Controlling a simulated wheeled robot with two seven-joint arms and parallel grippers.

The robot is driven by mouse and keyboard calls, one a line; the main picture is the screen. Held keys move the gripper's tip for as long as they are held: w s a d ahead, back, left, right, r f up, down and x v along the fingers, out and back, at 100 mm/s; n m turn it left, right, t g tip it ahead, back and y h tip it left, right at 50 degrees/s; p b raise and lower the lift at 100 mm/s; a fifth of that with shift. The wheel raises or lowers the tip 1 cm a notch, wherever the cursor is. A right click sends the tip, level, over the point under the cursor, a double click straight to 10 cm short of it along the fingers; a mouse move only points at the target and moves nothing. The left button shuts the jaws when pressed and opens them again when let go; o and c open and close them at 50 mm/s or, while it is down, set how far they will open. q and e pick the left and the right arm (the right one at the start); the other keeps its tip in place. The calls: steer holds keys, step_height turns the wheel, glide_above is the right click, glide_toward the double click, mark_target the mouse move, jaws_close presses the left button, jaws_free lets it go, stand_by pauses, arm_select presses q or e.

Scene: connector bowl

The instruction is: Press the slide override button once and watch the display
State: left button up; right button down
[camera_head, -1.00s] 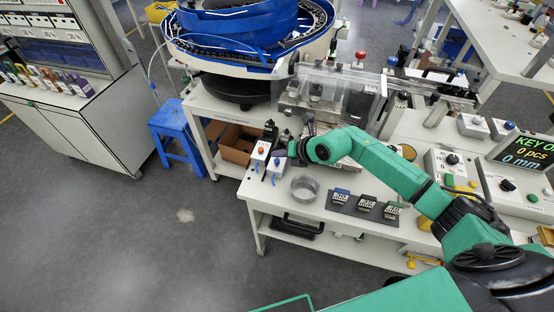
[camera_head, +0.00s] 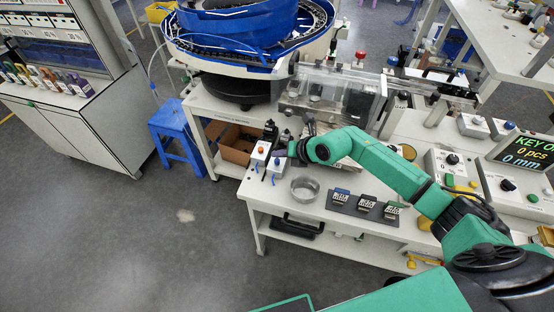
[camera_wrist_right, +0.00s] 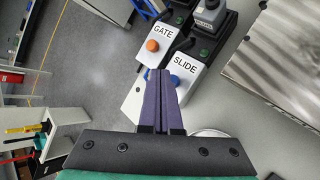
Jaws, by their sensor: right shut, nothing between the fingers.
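The SLIDE box (camera_wrist_right: 187,70) is white with a blue button (camera_wrist_right: 175,80), partly hidden behind my right fingers in the wrist view. The SLIDE box (camera_head: 277,166) also shows at the table's left end in the head view. My right gripper (camera_wrist_right: 162,74) is shut and empty, its purple fingertips overlapping the button's left side in the picture. I cannot tell whether they touch it. In the head view my right gripper (camera_head: 282,154) is small and dark by the box. The display (camera_head: 528,152) at the right reads "KEY O…", "0 pcs" and "0 mm", its edge cut off. My left gripper is not in view.
The GATE box (camera_wrist_right: 155,46) with an orange button stands close beside the SLIDE box. A round metal bowl (camera_head: 305,189) and a dark strip with several small connectors (camera_head: 366,206) lie nearby on the table. A clear guard (camera_head: 330,92) stands behind.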

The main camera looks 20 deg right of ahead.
steer(key=shift+f, duration=0.4)
